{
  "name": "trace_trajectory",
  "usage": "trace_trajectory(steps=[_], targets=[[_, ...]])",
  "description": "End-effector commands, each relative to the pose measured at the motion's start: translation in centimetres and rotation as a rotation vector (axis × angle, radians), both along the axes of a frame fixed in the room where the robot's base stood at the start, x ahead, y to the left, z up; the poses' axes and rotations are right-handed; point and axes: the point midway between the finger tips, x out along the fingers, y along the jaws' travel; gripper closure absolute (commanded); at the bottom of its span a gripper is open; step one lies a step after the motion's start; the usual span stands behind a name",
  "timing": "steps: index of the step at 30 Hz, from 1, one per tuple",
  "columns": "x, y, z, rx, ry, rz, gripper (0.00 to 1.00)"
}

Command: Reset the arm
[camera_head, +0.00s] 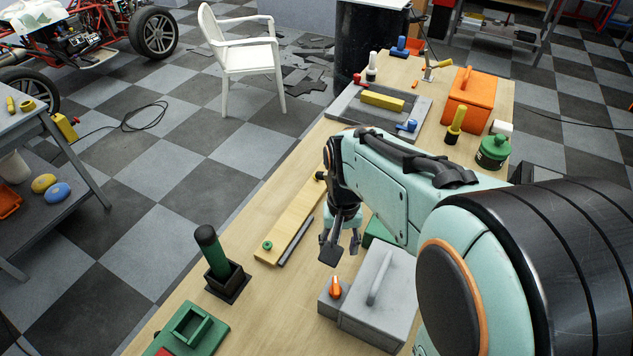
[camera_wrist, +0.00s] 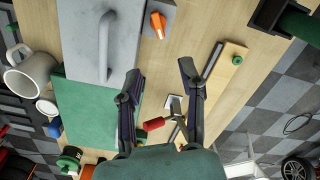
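My gripper (camera_head: 341,250) hangs from my arm above the wooden table (camera_head: 270,210), pointing down. In the wrist view my gripper (camera_wrist: 161,76) has its two fingers spread wide apart, with nothing between the tips but bare table top. The grey box with a handle (camera_head: 378,300) stands right of and nearer than the gripper in the head view. A small grey block with an orange piece (camera_head: 335,288) sits against its left side. My arm hides part of the table behind it.
A wooden plank (camera_head: 292,225) lies left of my gripper. A green cylinder (camera_head: 212,250) stands in a black holder near the left edge. An orange box (camera_head: 471,98) and a green pot (camera_head: 493,151) stand farther back. A white mug (camera_wrist: 30,75) shows in the wrist view.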

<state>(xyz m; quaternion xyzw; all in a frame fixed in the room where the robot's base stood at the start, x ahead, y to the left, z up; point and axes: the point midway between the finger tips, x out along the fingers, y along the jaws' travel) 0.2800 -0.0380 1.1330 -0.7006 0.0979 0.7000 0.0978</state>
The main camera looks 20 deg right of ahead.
Motion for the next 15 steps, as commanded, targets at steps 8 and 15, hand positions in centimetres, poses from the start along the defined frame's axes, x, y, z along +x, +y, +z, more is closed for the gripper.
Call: trace_trajectory(steps=[8,15], targets=[[0.0,0.0,0.0,0.000,0.000,0.000,0.61],[0.3,0.3,1.7,-0.002,-0.060,0.011,0.61]])
